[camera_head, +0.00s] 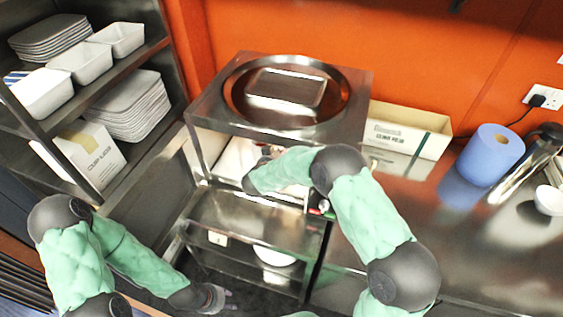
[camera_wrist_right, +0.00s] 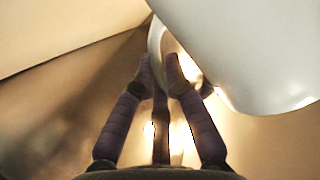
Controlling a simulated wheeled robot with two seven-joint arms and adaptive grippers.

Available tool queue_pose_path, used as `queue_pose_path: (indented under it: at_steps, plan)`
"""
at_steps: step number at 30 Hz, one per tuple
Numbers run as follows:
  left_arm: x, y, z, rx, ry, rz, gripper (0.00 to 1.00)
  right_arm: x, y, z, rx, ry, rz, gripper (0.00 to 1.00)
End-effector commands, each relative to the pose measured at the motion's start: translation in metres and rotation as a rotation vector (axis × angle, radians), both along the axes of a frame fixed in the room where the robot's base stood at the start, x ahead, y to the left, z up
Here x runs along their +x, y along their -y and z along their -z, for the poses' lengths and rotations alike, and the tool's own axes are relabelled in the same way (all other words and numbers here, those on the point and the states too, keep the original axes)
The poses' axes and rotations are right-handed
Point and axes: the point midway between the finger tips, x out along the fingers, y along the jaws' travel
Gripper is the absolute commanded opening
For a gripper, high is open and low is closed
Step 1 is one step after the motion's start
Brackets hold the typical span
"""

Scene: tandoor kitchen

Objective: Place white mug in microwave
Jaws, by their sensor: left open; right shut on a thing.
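In the right wrist view, my right gripper (camera_wrist_right: 160,68) is shut on the handle (camera_wrist_right: 157,42) of the white mug (camera_wrist_right: 245,55), whose body fills the upper right. In the head view, my right arm reaches into the upper opening of a steel-framed unit (camera_head: 205,160), with a pale interior (camera_head: 237,157). I cannot tell for sure whether this opening is the microwave. The right fingers and mug are hidden there or too small to make out. My left gripper (camera_head: 216,298) is low at the bottom, open and empty, in front of the unit.
A round metal pan (camera_head: 340,95) tops the unit. A white bowl (camera_head: 273,256) sits on a lower shelf. A cardboard box (camera_head: 436,143), blue paper roll (camera_head: 492,155) and steel flask (camera_head: 513,178) stand on the right counter. Shelves on the left hold stacked trays (camera_head: 135,108).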

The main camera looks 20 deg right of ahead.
Motion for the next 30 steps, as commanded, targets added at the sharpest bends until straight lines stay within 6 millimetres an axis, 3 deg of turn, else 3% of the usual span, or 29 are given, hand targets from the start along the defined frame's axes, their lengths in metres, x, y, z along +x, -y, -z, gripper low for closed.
queue_pose_path:
  at_steps: [5, 12, 20, 21, 23, 30]
  plan:
    - [0.000, 0.000, 0.002, 0.000, 0.000, 0.000, 0.40, 0.000, 0.000, 0.010, -0.001, 0.002, 0.001, 0.00]
    - [0.000, 0.000, 0.008, 0.000, 0.000, 0.000, 0.40, 0.000, 0.001, 0.045, -0.001, 0.002, 0.002, 0.00]
    - [0.000, 0.000, 0.008, 0.000, 0.000, 0.000, 0.40, 0.003, 0.002, 0.049, 0.001, 0.004, 0.001, 0.00]
    - [0.000, 0.000, 0.008, 0.000, 0.000, 0.000, 0.40, 0.002, 0.002, 0.051, 0.001, -0.001, 0.000, 0.18]
    - [0.000, 0.000, 0.008, 0.000, 0.000, 0.000, 0.40, 0.002, 0.002, 0.051, 0.001, -0.001, 0.000, 0.35]
    - [0.000, 0.000, 0.008, 0.000, 0.000, 0.000, 0.40, 0.003, 0.002, 0.051, 0.001, -0.001, 0.000, 0.36]
